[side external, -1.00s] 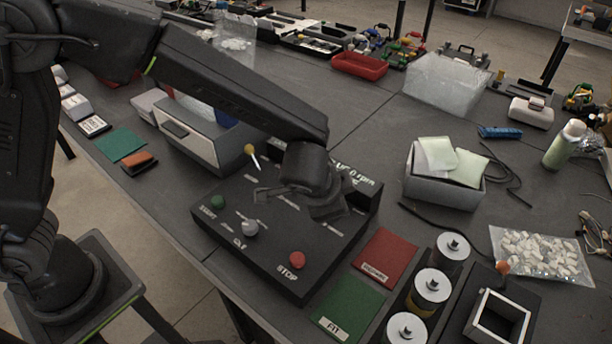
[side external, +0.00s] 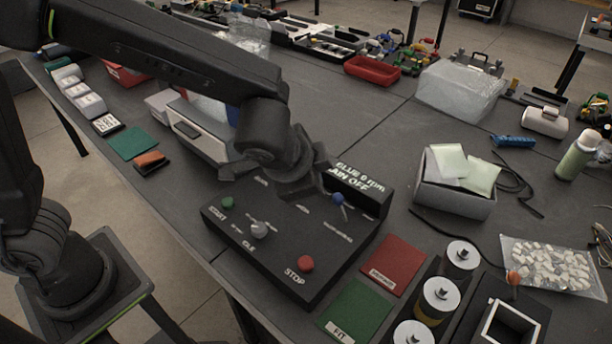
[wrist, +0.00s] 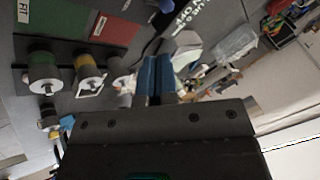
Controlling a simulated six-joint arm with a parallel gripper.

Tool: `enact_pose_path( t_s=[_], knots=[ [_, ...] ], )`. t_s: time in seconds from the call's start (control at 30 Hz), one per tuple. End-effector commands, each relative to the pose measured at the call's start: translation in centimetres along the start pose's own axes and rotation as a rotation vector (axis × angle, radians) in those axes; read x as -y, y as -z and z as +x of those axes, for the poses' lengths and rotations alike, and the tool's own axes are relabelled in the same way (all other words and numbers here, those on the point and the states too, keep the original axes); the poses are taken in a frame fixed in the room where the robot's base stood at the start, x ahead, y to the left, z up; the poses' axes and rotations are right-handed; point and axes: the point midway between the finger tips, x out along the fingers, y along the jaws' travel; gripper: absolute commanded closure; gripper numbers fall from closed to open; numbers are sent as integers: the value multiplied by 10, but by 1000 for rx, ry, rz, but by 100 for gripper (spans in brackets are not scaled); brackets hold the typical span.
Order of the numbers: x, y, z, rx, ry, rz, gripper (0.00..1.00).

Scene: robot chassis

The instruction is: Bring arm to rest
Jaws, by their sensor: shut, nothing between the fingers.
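My gripper (side external: 298,172) hangs over the back left part of the black control box (side external: 290,243), apart from its buttons. In the wrist view, its two blue fingers (wrist: 156,76) are together with nothing between them. The box has a green START button (side external: 227,202), a grey knob (side external: 259,230), a red STOP button (side external: 305,263) and a blue-tipped lever (side external: 338,199). Its raised back panel (side external: 358,186) reads GLUE 0 rpm and MAIN OFF. My gripper and wrist hide the box's back left corner.
A red mat (side external: 394,264) and green mat (side external: 356,312) lie right of the box, beside several spools (side external: 440,294). A grey bin (side external: 455,195) stands behind them. A grey-white case (side external: 203,136) is close behind my wrist.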

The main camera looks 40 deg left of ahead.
Motion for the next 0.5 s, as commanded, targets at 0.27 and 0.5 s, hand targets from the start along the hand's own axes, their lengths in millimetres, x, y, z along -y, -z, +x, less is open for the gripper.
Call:
enact_pose_path(
  t_s=[0.27,0.5],
  knots=[
    [54,-44,-42,42,4,-199,100],
    [88,-122,-100,76,-27,-489,100]
  ],
)
